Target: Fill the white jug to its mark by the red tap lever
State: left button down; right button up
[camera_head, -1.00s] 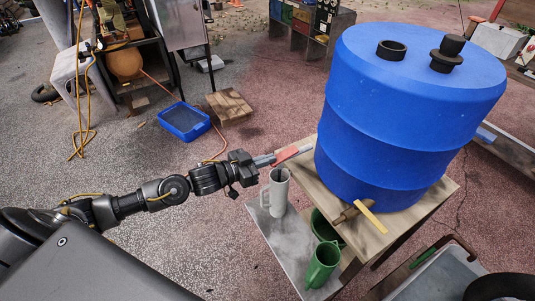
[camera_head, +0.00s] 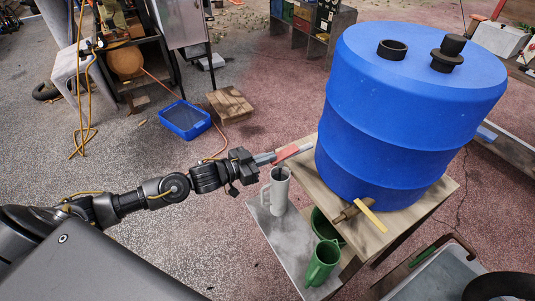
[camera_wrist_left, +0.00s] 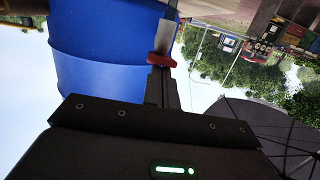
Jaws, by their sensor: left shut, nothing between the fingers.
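The white jug (camera_head: 276,190) stands upright on a grey shelf at the front left of the blue barrel (camera_head: 405,120). I cannot make out its mark or its water level. The red tap lever (camera_head: 288,153) is at the barrel's left side, beside a grey tap pipe (camera_head: 305,147); it also shows in the left wrist view (camera_wrist_left: 162,60). My left gripper (camera_head: 268,158) is shut and empty, with its tips at the near end of the red lever, above the jug. I cannot tell whether they touch. My right gripper is out of view.
A yellow-levered tap (camera_head: 370,214) sticks out from the barrel's front. A green jug (camera_head: 322,262) and a dark green container (camera_head: 325,228) stand below it. The grey shelf (camera_head: 270,232) is bare in front of the white jug. A grey bin (camera_head: 440,275) is at lower right.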

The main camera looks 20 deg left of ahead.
pick_arm(q)
jog(key=r+v, duration=0.2)
jog(key=v, duration=0.9)
jog(key=shift+r+p, duration=0.2)
jog(key=shift+p, duration=0.15)
